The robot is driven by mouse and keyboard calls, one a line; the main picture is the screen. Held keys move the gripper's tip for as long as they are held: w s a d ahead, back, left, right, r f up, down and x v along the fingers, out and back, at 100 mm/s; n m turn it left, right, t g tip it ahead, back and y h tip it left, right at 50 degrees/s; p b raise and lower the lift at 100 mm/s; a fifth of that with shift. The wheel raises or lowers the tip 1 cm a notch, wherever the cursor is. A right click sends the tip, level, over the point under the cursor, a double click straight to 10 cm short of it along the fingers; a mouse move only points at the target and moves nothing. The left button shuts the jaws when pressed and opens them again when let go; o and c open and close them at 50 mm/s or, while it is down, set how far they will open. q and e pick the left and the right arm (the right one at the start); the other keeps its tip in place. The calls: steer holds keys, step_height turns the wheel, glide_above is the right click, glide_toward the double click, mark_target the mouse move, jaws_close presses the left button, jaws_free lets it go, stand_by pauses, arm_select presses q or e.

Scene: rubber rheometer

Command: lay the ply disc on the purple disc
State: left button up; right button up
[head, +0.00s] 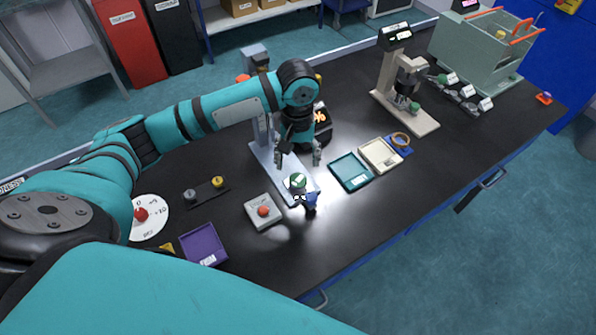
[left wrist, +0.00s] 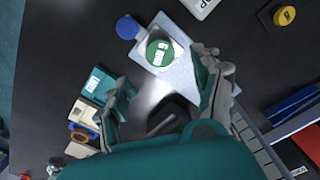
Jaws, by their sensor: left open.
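My left gripper (head: 298,156) is open, with nothing visible between its fingers. Its fingers point down over the silver plate (head: 268,163) of a bench device. In the left wrist view the open fingers (left wrist: 168,88) frame part of that plate. A green disc (head: 297,181) with a white label lies near the plate's front end. It also shows beyond the fingertips in the left wrist view (left wrist: 160,53), apart from them. I cannot make out a purple disc or tell which thing is the ply disc. My right gripper is not in view.
A blue knob (head: 311,200) stands beside the green disc. A teal tray (head: 339,167) and a cream tray (head: 369,148) lie to the right. A red-button box (head: 250,220) and a purple tray (head: 188,253) lie to the left. The front right bench top is clear.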

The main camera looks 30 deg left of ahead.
arm_select(q)
steer(key=shift+r, duration=2.1)
